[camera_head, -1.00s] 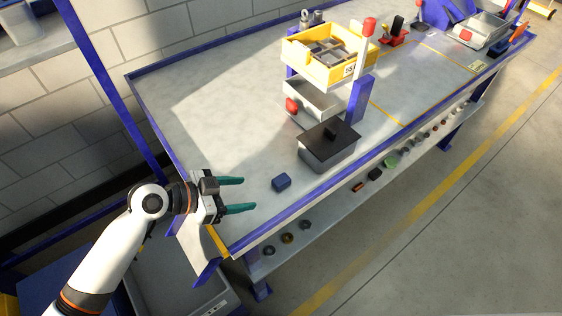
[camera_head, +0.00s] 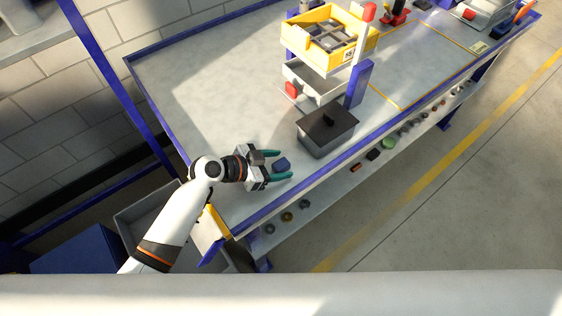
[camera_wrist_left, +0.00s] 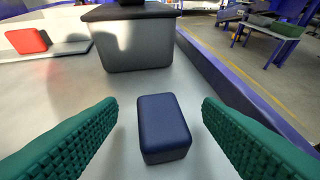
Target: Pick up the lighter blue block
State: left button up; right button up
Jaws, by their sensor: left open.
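A small blue block (camera_head: 281,164) lies on the grey bench top near its front left corner. My left gripper (camera_head: 274,164) is open, with its green fingers on either side of the block in the head view. In the left wrist view the blue block (camera_wrist_left: 164,127) sits between the two spread fingers, with a gap on each side. Only one blue block shows on the bench top. My right gripper is not in view.
A grey bin with a black lid (camera_head: 328,130) stands beyond the block. A yellow tray (camera_head: 330,45) sits above a grey bin (camera_head: 313,82) farther back. A raised blue edge (camera_head: 300,198) runs along the bench front. The bench top left of the bins is clear.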

pick_arm(q)
jog(key=shift+w+d+f, duration=0.3)
jog(key=shift+d+f, duration=0.05)
jog(key=shift+d, duration=0.1)
jog(key=c, duration=1.2)
jog(key=shift+r, duration=0.1)
jog(key=shift+c, duration=0.2)
